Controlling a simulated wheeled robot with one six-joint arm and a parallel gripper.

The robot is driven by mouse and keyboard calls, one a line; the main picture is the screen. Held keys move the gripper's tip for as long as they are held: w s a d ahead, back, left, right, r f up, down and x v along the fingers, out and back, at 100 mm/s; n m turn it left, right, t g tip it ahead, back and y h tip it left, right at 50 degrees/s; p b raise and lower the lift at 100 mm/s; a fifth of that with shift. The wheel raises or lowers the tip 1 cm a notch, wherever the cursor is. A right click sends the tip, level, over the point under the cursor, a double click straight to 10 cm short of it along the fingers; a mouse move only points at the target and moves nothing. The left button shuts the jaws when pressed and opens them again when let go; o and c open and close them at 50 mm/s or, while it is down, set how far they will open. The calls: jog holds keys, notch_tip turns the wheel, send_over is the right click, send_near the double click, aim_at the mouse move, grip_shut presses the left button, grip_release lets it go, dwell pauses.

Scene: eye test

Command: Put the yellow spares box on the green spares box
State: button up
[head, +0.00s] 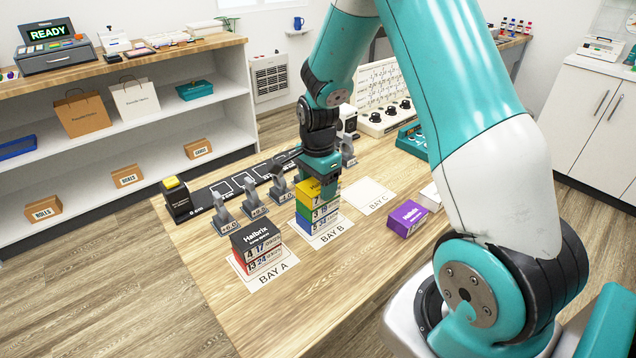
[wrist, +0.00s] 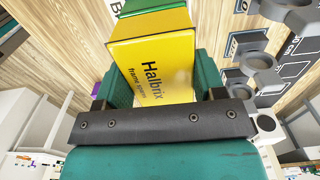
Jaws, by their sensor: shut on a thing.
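The yellow spares box (head: 306,194) is at the top of a stack on the BAY B sheet. My gripper (head: 321,176) comes down from above and is shut on it. The green spares box (head: 306,210) is directly under the yellow one, with a blue box (head: 305,224) below that. The yellow box looks level and seems to touch the green box; I see no clear gap. In the wrist view the yellow box (wrist: 158,62) sits between my gripper's fingers (wrist: 155,88), and the green box (wrist: 150,20) shows just beyond it, roughly lined up.
A black box (head: 254,236) sits on a red box on the BAY A sheet (head: 289,264), left of the stack. The BAY C sheet (head: 367,195) is bare. A purple box (head: 405,217) lies to the right. Grey stands (head: 253,206) line the far side.

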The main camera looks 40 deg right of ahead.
aim_at(318, 183)
jog(key=shift+f, duration=0.1)
jog(key=o, duration=1)
jog(key=shift+c, duration=0.2)
notch_tip(318, 183, up, 12)
jog(key=s+a+r+n+y, duration=0.1)
jog(key=s+a+r+n, duration=0.25)
jog(key=a+n, duration=0.3)
jog(key=s+a+r+n+y, duration=0.1)
jog(key=s+a+r+n, duration=0.1)
jog(key=s+a+n, duration=0.4)
jog(key=s+a+r+n+y, duration=0.2)
jog(key=s+a+n, duration=0.8)
jog(key=s+n, duration=0.2)
jog(key=shift+s, duration=0.4)
jog(key=shift+r, duration=0.15)
jog(key=shift+r+p, duration=0.75)
jog(key=shift+r, duration=0.05)
